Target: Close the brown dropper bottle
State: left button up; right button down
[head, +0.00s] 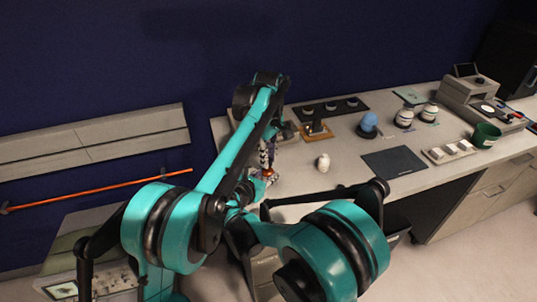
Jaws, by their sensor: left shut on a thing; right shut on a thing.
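The brown dropper bottle (268,174) shows as a small orange-brown patch by the near left edge of the counter, mostly hidden by my grippers. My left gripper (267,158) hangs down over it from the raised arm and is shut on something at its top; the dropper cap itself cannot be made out. My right gripper (257,185) is low beside the bottle, partly hidden by the arms, and appears shut on its body. Whether cap and bottle touch is too small to tell.
On the counter (345,180) stand a white rounded object (323,162), a blue object (368,123), two banded jars (404,117), a green cup (486,135) and a tray of white blocks (449,153). A dark mat (394,161) lies empty. An orange bar (100,190) is at left.

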pick_arm(q)
jog(key=shift+f, duration=0.6)
dwell(0.5)
